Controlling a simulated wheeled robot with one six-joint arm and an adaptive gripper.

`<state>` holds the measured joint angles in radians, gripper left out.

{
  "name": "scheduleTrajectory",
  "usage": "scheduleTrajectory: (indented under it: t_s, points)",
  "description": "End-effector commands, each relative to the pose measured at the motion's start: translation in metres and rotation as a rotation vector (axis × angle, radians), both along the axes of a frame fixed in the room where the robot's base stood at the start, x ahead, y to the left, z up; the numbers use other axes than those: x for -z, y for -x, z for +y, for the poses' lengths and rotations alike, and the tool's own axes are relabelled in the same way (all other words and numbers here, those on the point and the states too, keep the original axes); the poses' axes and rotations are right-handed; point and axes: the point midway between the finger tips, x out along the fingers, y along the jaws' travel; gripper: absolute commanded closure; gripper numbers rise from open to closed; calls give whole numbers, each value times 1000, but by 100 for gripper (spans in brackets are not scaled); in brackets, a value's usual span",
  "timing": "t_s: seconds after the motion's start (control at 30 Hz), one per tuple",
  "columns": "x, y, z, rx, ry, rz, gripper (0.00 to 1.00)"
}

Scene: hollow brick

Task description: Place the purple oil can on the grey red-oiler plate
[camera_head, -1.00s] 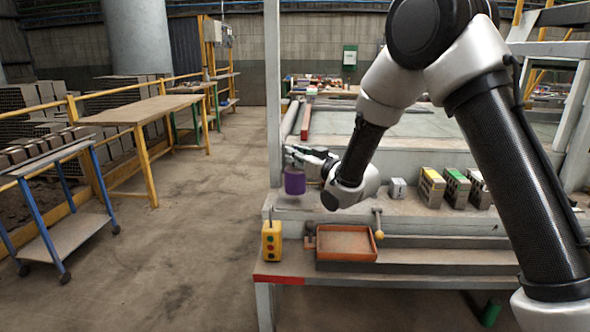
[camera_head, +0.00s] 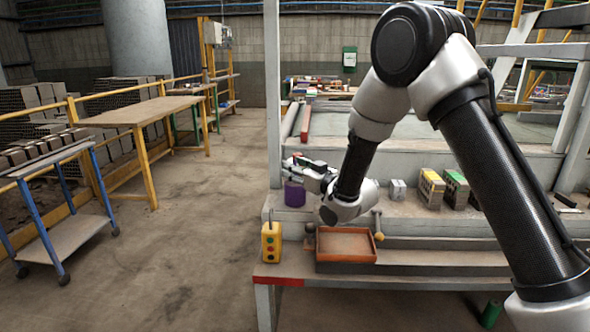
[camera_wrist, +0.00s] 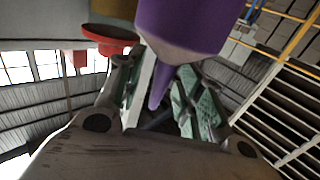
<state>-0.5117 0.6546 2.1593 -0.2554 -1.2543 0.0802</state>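The purple oil can (camera_head: 294,194) is at the left end of the grey ledge, under my gripper (camera_head: 301,168). It also shows in the wrist view (camera_wrist: 188,25), with its tapering spout reaching between the fingers of my gripper (camera_wrist: 165,95). The gripper appears closed around the spout, and the can moves with it. I cannot tell whether the can's base touches the ledge. A red round thing with a dark disc (camera_wrist: 108,36) shows beside the can in the wrist view. I cannot make out the grey red-oiler plate in either view.
A yellow button box (camera_head: 271,242) and an orange-rimmed tray (camera_head: 346,258) are on the lower bench in front. A yellow-ended lever (camera_head: 378,236) stands beside the tray. A small grey block (camera_head: 397,190) and yellow and green boxes (camera_head: 431,188) stand right on the ledge. A post (camera_head: 273,100) rises just left.

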Motion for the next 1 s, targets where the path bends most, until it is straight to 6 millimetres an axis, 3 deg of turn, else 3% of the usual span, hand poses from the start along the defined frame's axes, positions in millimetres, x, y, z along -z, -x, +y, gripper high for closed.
scheduleTrajectory:
  t_s: [0.17, 0.6, 1.0]
  points:
    - [-2, 9, -9, 1, 1, 1, 63]
    - [-2, 75, -71, 1, 0, 1, 63]
    - [-4, 87, -84, 5, 6, 2, 63]
